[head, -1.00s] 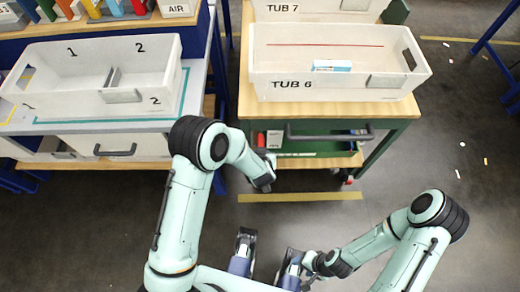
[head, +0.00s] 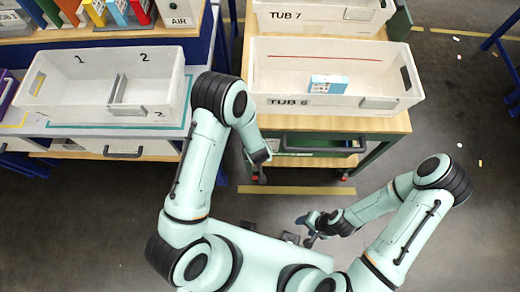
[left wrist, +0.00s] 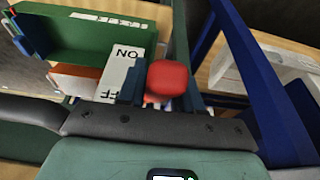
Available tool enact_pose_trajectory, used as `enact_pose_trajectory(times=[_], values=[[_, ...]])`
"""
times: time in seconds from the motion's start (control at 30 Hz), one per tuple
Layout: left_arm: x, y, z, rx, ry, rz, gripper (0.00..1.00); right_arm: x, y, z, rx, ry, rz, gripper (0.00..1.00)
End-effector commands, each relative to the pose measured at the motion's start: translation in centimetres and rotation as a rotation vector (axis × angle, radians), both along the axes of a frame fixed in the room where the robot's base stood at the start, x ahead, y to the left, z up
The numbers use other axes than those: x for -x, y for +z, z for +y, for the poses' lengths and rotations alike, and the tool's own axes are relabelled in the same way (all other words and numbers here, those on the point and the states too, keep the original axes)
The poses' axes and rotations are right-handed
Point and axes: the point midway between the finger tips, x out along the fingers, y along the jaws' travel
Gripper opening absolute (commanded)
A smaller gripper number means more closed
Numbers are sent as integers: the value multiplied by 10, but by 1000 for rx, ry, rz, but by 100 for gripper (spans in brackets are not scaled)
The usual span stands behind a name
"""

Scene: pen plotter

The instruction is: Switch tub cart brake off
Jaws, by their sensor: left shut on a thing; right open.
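The tub cart (head: 398,123) has a wooden top and green frame and stands at centre right in the head view. In the left wrist view, a white brake plate (left wrist: 122,74) carries the letters ON and OFF. A red brake knob (left wrist: 168,78) stands right beside it. My left gripper (head: 259,170) is at the cart's front left, low, and shut on the red knob; its fingertips are mostly hidden. I cannot tell surely which end of the plate the knob is at. My right gripper (head: 308,229) is open and empty, apart from the cart, over the floor.
A white tub marked TUB 6 (head: 335,65) holds a blue and white box (head: 327,86); TUB 7 (head: 315,16) is behind it. At left, a workbench bears a divided bin (head: 60,112). A yellow floor strip (head: 300,190) runs before the cart.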

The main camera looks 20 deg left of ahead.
Motion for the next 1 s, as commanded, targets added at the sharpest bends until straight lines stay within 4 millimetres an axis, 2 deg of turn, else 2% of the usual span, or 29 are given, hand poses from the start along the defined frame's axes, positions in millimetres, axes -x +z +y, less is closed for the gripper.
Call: enact_pose_trajectory(times=[0.33,0.37,0.4,0.43,0.77,0.87,1.0], values=[[-2,2,0,1,3,-4,0,0,1,0,0,0,0,57],[-2,2,0,1,3,-4,38,0,1,0,0,0,0,57],[-2,2,0,1,3,-4,51,0,1,0,0,0,0,57],[-2,2,0,1,3,-4,55,0,1,0,0,0,0,57],[0,4,0,2,0,-2,55,-1,1,0,0,0,0,57],[1,14,-2,2,-1,-4,55,-3,4,0,0,0,-3,57],[7,40,-4,3,0,-6,55,-10,12,0,0,0,-10,57]])
